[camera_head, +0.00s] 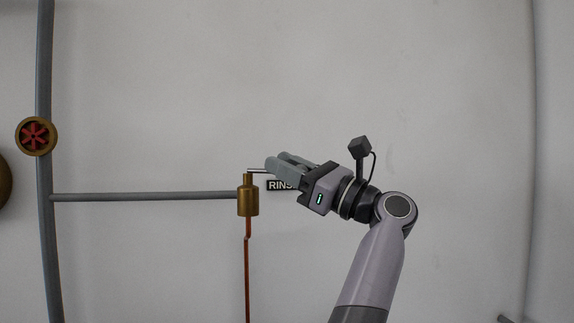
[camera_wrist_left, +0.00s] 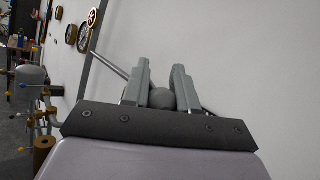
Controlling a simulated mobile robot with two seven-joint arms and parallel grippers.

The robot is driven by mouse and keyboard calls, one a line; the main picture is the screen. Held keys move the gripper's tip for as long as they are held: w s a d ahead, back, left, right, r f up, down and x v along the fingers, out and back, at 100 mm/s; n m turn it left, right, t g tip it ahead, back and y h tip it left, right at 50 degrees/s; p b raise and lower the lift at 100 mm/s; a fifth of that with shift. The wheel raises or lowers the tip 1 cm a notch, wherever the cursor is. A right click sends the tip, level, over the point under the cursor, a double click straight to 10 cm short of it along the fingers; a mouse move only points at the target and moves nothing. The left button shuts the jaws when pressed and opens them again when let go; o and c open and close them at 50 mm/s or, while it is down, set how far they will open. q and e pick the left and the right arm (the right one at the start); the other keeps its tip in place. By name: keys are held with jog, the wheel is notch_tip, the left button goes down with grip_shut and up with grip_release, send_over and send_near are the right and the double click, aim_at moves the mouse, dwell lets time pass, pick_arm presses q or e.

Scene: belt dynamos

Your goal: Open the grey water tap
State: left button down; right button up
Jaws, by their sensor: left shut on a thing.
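The water tap has a brass body (camera_head: 248,200) at the end of a grey horizontal pipe on the wall, slightly left of centre in the head view. A thin grey lever (camera_head: 257,171) runs from its top to the right, into my left gripper (camera_head: 272,166). In the left wrist view, a grey ball knob (camera_wrist_left: 162,98) sits between the two fingers of my left gripper (camera_wrist_left: 161,67). The gripper is shut on this handle; the fingers hide part of it in the head view. My right gripper is not in view.
A dark label (camera_head: 280,185) reading "RINS" is partly covered by my gripper. A copper pipe (camera_head: 247,280) drops below the tap. The wall above is bare.

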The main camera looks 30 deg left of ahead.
pick_arm(q)
jog(key=shift+w+a, duration=0.2)
jog(key=c, duration=1.2)
grip_release()
jog(key=shift+o, duration=1.3)
jog(key=shift+w+a+f, duration=0.2)
jog(key=shift+w+a, duration=0.1)
jog(key=shift+s+d+r, duration=0.1)
jog(key=shift+s+d, duration=0.05)
jog(key=shift+d, duration=0.05)
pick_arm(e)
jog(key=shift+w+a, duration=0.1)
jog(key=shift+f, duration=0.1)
